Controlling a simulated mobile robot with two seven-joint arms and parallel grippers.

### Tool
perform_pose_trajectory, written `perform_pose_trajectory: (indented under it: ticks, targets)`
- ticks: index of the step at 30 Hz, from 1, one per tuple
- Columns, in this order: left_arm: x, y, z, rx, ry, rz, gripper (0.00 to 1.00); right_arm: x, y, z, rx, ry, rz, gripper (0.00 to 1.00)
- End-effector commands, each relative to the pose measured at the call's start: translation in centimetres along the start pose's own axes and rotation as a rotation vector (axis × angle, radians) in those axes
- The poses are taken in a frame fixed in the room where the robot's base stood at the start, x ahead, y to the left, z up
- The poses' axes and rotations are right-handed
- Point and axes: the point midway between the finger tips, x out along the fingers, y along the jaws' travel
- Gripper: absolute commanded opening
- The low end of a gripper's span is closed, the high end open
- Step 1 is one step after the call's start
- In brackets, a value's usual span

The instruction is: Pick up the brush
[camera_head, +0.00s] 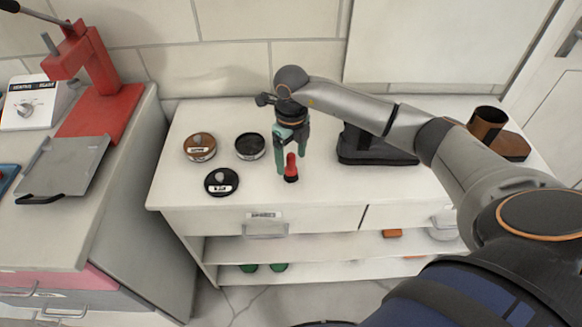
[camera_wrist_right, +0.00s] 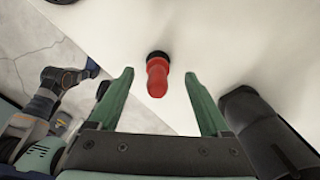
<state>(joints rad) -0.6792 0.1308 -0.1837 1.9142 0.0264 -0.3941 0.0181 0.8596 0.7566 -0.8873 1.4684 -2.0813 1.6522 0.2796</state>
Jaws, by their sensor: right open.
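The brush (camera_head: 291,168) is a small upright thing with a red handle and a dark base, standing on the white cabinet top near its front edge. It also shows in the right wrist view (camera_wrist_right: 157,76), with the red handle towards the camera. My right gripper (camera_head: 291,170) is open above and around the brush's place in the head view. In the right wrist view its green fingers (camera_wrist_right: 160,92) stand apart on either side of the brush's line, with space between them and the handle. Contact is not visible. My left gripper is not clearly in view.
Round tins (camera_head: 200,147) and (camera_head: 250,146) and a black lidded tin (camera_head: 221,181) stand left of the brush. A black device (camera_head: 376,146) stands to the right, with a brown cup (camera_head: 486,124) beyond. A red press (camera_head: 98,92) stands on the left counter.

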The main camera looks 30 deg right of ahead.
Motion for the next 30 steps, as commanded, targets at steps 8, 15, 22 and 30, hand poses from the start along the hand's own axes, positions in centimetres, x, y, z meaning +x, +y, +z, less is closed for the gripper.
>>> perform_pose_trajectory:
  ticks: [8,15,22,30]
  targets:
    - [-0.4,0.0,-0.4,0.0,0.0,0.0,0.5,3.8,0.3,-0.2,0.001,0.002,0.001,0.81]
    - [-0.4,0.0,-0.4,0.0,0.0,0.0,0.5,4.1,0.3,-0.2,-0.001,0.001,0.001,0.81]
    - [-0.4,0.0,-0.4,0.0,-0.001,0.0,0.5,4.1,0.3,-0.2,0.0,0.001,0.001,0.6]
    - [-0.4,0.0,-0.4,0.0,-0.001,0.0,0.5,4.1,0.3,-0.2,0.0,0.001,0.001,0.29]
